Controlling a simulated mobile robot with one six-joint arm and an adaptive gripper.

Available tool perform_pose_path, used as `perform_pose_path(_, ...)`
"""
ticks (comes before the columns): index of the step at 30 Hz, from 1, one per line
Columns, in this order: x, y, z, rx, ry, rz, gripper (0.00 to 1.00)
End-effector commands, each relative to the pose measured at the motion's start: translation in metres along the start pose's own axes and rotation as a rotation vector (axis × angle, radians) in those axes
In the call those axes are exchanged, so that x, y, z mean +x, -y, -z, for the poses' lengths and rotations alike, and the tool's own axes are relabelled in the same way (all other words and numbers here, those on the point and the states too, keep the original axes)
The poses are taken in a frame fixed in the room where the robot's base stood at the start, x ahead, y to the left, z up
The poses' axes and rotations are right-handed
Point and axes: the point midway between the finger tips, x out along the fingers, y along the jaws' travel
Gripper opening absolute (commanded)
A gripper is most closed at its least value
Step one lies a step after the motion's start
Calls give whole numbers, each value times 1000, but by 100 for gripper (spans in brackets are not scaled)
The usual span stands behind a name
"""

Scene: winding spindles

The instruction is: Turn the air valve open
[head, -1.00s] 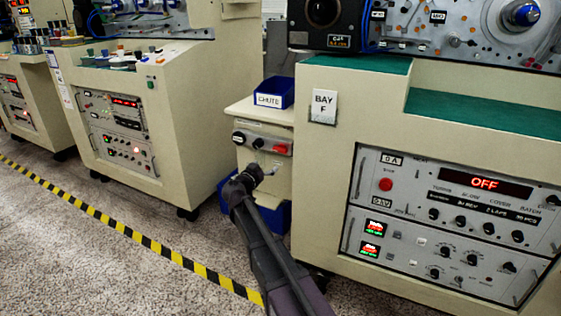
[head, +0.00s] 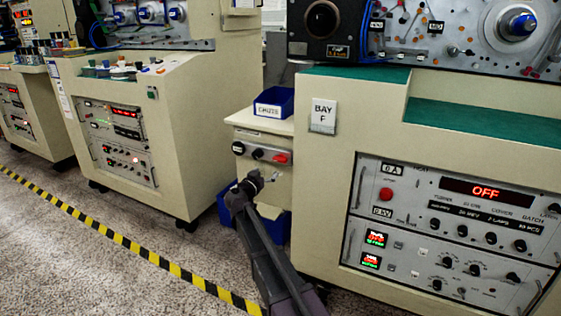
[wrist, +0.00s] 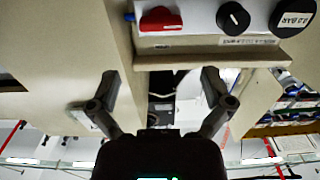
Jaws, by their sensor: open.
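A small cream cabinet between the large machines carries a grey control panel (head: 262,152). On it are a red knob (head: 281,158) and two round black parts. In the wrist view the panel is upside down at the top edge. There I see the red lever-shaped knob (wrist: 160,20), a black knob (wrist: 233,17) with a white pointer, and a round black gauge (wrist: 292,18) reading "0.0 BAR". Which knob is the air valve cannot be read. My gripper (wrist: 160,88) is open and empty, with its fingers spread. It is just below the panel in the head view, apart from the knobs.
A blue chute bin (head: 273,102) sits on the cabinet top. A large machine marked BAY F (head: 323,115) stands close on the right, its display (head: 486,188) reading OFF. Another machine (head: 205,110) is on the left. Open floor lies at left, crossed by yellow-black tape (head: 130,247).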

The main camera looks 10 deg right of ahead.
Motion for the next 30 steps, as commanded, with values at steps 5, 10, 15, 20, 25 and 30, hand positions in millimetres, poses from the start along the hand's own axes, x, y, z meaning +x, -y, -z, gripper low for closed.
perform_pose_path(5,28,2,0,0,0,-2,100)
perform_pose_path(10,54,2,0,0,0,-1,100)
perform_pose_path(15,80,2,0,0,0,0,100)
perform_pose_path(20,98,1,0,0,0,0,100)
perform_pose_path(25,109,1,0,0,0,1,100)
perform_pose_path(30,112,1,0,0,0,1,100)
